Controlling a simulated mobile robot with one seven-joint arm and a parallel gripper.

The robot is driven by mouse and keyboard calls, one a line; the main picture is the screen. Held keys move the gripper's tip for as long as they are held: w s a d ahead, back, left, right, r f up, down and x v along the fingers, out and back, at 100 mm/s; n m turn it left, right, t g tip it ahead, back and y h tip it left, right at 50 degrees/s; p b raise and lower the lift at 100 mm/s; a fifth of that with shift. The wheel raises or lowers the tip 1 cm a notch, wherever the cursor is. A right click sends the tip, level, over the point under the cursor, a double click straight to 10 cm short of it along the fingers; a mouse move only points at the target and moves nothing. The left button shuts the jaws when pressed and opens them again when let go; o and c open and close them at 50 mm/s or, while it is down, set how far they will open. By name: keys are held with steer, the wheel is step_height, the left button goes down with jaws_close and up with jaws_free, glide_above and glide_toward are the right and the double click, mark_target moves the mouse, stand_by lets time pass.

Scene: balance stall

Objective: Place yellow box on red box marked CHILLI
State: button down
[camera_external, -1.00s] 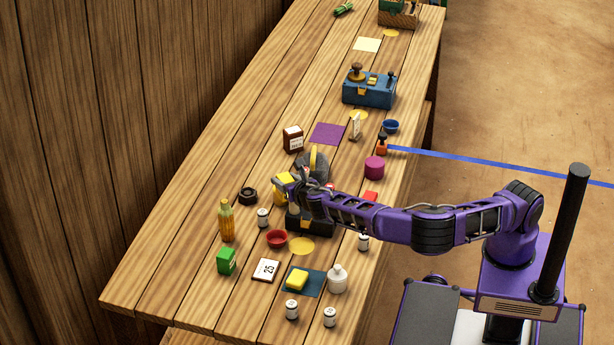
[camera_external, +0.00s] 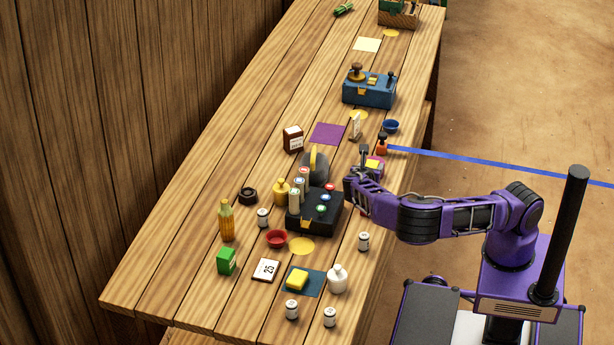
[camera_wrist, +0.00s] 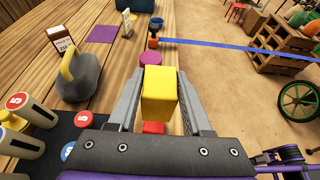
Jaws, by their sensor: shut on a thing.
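A yellow box (camera_wrist: 159,95) is held between the two fingers of my gripper (camera_wrist: 160,102). The two boxes appear apart, with the yellow one higher.
A black tray (camera_external: 301,228) with colored discs and numbered cylinders stands left of my gripper, with a grey weight (camera_wrist: 78,75) behind it. A magenta cylinder (camera_wrist: 151,58) stands beyond the held box. Another yellow box (camera_external: 297,280) lies on a blue mat. The table's right edge is close.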

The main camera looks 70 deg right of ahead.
steer(key=shift+f, duration=2.2)
steer(key=shift+f, duration=0.15)
steer(key=shift+c, duration=1.7)
jaws_free()
steer(key=shift+a+r, duration=0.2)
steer(key=shift+r, duration=0.05)
steer(key=v, duration=1.1)
steer(key=shift+a, duration=0.3)
